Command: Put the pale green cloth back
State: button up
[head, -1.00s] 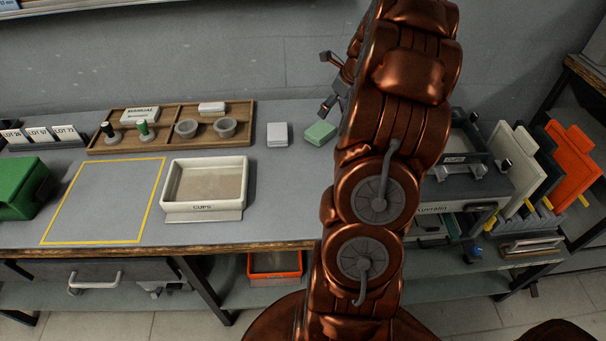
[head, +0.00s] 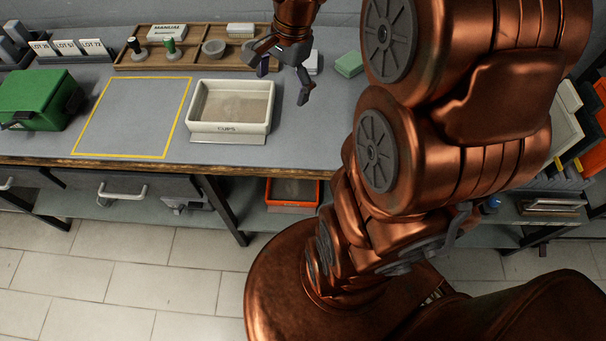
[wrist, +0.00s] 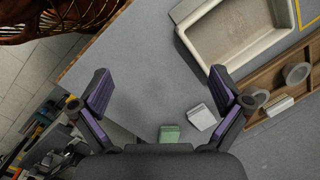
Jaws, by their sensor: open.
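The pale green cloth (head: 349,63) lies folded on the grey bench, right of a white folded cloth (head: 311,64). In the wrist view the green cloth (wrist: 169,134) is at the lower middle, partly hidden by the gripper body, with the white cloth (wrist: 202,117) beside it. My gripper (head: 283,86) is open and empty above the bench, between the cups tray and the cloths. Its two fingers stand wide apart in the wrist view (wrist: 157,90), with bare bench between them.
A yellow-outlined area (head: 134,115) on the bench is empty. A green box (head: 34,98) stands at the left.

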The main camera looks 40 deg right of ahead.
jog(key=s+a+n+g, duration=0.1)
jog(key=s+a+n, duration=0.2)
jog(key=s+n, duration=0.2)
jog(key=s+a+n+h, duration=0.1)
jog(key=s+a+n, duration=0.2)
jog(key=s+n, duration=0.2)
jog(key=s+a+f+n+g, duration=0.1)
jog(key=s+a+n, duration=0.2)
jog(key=s, duration=0.6)
jog(key=shift+s+a+n+g+h, duration=0.2)
jog(key=shift+n+g+h, duration=0.15)
jog(key=shift+n, duration=0.75)
jog(key=shift+r+p, duration=1.2)
